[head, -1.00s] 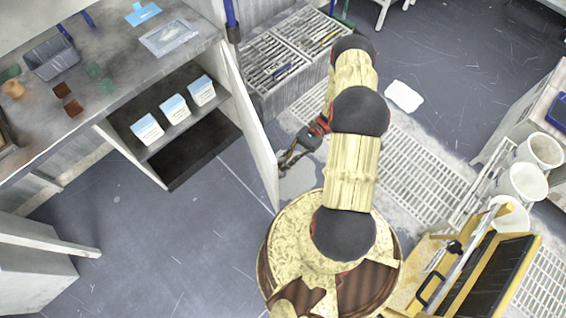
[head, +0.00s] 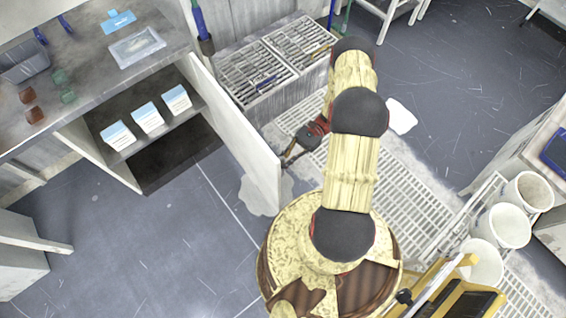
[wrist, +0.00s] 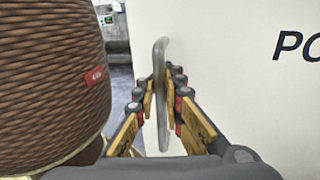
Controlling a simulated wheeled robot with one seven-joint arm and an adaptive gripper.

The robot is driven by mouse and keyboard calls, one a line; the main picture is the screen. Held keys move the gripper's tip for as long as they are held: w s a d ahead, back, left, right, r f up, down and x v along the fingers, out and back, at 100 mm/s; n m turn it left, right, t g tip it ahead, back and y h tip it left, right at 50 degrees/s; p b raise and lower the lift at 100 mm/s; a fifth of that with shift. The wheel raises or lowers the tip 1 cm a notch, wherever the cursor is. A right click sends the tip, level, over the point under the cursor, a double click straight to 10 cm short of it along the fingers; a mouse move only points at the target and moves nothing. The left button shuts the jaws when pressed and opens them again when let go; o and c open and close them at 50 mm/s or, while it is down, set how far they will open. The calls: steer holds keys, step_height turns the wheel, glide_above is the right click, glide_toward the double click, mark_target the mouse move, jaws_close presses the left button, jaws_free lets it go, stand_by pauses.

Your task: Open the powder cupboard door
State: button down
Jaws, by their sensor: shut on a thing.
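The powder cupboard door (head: 232,135) is a white panel standing wide open, swung out from the cupboard under the bench. Its outer face (wrist: 245,60) fills the right of the wrist view, with part of some black lettering. My gripper (wrist: 163,112) is shut on the grey metal door handle (wrist: 161,75), a vertical bar between its fingers. In the head view my gripper (head: 289,158) is at the right side of the door near its free edge. The open cupboard (head: 155,125) shows a shelf with white and blue packets (head: 147,117).
A grey bench (head: 85,75) above the cupboard holds a bin and small items. White buckets (head: 507,225) and a yellow cart (head: 450,290) are at the right. The floor left of the door (head: 170,240) is clear.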

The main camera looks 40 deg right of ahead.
steer(key=shift+w, duration=0.1)
steer(key=c, duration=2)
jaws_free()
steer(key=shift+o, duration=0.4)
steer(key=shift+d, duration=0.1)
steer(key=w+d, duration=0.2)
steer(key=d, duration=0.9)
steer(key=shift+d, duration=0.35)
